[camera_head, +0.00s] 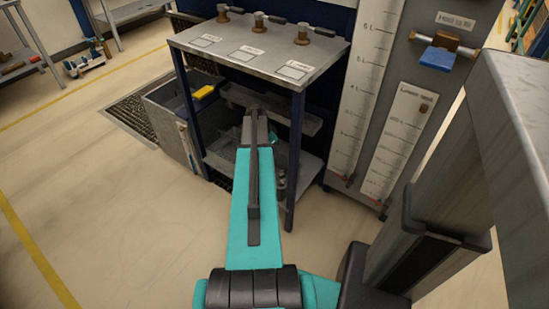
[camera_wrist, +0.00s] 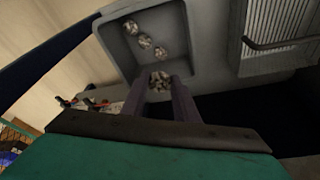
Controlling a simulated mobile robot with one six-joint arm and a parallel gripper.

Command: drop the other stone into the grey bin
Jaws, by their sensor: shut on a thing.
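In the wrist view my gripper (camera_wrist: 161,88) is shut on a mottled grey-brown stone (camera_wrist: 161,79) held between its fingertips. Beyond it is a grey, square-rimmed bin (camera_wrist: 174,18). Several similar round stones lie in a diagonal row in it, such as one stone (camera_wrist: 145,41). The held stone appears at the bin's near edge; I cannot tell whether it is over the floor of the bin or outside it. In the head view my arm reaches under the bench, and its links hide the gripper and the stone.
A metal bench (camera_head: 262,62) with several valve handles stands above my arm, its blue legs close on both sides. A grey open box with a yellow item (camera_head: 204,92) stands to its left. A tall gauge panel (camera_head: 362,90) stands to the right.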

